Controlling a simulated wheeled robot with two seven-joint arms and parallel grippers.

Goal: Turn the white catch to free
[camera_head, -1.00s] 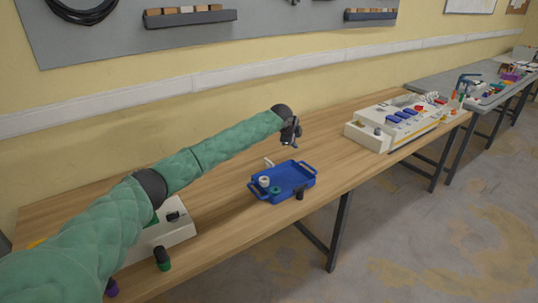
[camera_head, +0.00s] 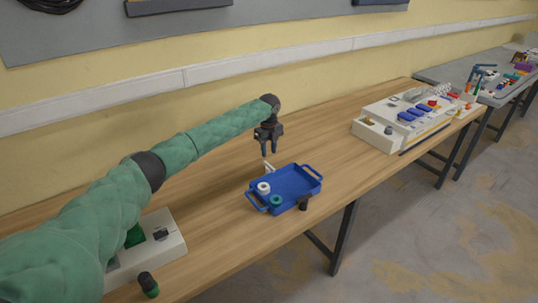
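My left gripper (camera_head: 269,150) hangs over the bench just behind the blue tray (camera_head: 312,190), its two dark fingers pointing down. The fingers look spread apart with nothing between them. A small white piece (camera_head: 268,166) stands just below the fingertips, at the tray's back left edge. I cannot tell whether it is the white catch or how it is turned. A white box (camera_head: 174,241) with a dark switch-like part is at lower left, partly hidden by my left arm. A larger white box (camera_head: 375,137) stands farther right. My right gripper is not in view.
The tray holds a white ring (camera_head: 263,187) and a green ring (camera_head: 276,201). A black piece (camera_head: 304,203) stands at its front edge. A black and green plug (camera_head: 148,284) is near the bench's front edge. Bare wooden bench (camera_head: 335,150) lies between tray and larger box.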

